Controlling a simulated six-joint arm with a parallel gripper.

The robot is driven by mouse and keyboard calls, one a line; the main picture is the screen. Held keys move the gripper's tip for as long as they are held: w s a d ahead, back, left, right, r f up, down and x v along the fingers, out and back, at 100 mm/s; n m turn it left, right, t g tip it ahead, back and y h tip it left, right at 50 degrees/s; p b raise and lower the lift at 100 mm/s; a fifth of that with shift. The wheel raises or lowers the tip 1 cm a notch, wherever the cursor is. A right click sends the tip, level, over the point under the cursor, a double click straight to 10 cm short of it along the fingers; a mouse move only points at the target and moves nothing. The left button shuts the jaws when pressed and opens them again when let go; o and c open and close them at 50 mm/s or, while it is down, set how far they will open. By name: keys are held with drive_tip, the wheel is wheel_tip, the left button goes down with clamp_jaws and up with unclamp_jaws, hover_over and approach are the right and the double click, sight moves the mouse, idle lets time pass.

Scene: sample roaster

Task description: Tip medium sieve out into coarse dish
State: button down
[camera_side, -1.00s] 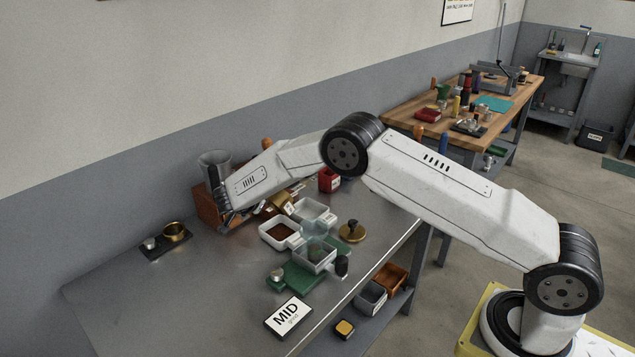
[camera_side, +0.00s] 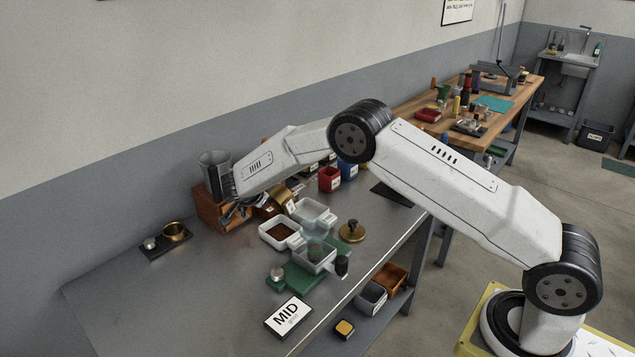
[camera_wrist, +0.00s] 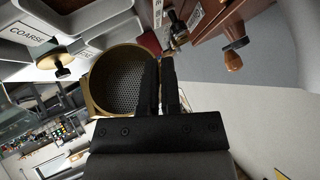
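The medium sieve (camera_wrist: 118,78), a round brass cup with a perforated floor, fills the middle of the wrist view, its open side facing the camera. The mesh looks bare. My gripper (camera_wrist: 159,62) looks shut on its wall, the fingers close together at its right edge. In the side view my gripper (camera_side: 235,207) is beside the brown rack; the arm partly hides it. A brass piece (camera_side: 281,198) shows beside it; whether it is this sieve is unclear. The white coarse dish (camera_wrist: 34,32), labelled COARSE, is at the wrist view's upper left.
One white dish (camera_side: 280,232) holds brown grounds; another (camera_side: 312,211) looks empty. A clear-topped container stands on a green base (camera_side: 290,278). A brass lid-like piece (camera_side: 352,232), a brown rack (camera_side: 208,211) and a MID card (camera_side: 289,317) are around. The table's left front is clear.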

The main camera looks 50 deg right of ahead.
drive_tip(key=shift+d+r+m+y, duration=0.25)
drive_tip(key=shift+d+y, duration=0.35)
drive_tip(key=shift+y, duration=0.55)
drive_tip(key=shift+d+r+m+y, duration=0.25)
drive_tip(key=shift+d+y, duration=0.35)
drive_tip(key=shift+y, duration=0.55)
drive_tip(key=shift+d+r+m+y, duration=0.25)
drive_tip(key=shift+d+y, duration=0.4)
drive_tip(key=shift+y, duration=0.65)
drive_tip(key=shift+d+r+m+y, duration=0.25)
drive_tip(key=shift+d+y, duration=0.35)
drive_tip(key=shift+y, duration=0.7)
drive_tip(key=d+y, duration=0.1)
drive_tip(key=y, duration=0.2)
drive_tip(key=d+f+m+y, duration=0.1)
drive_tip(key=y, duration=0.3)
drive_tip(key=d+f+m+y, duration=0.1)
drive_tip(key=y, duration=0.3)
drive_tip(key=shift+d+t, duration=0.15)
drive_tip(key=shift+t, duration=0.25)
drive_tip(key=shift+d, duration=0.1)
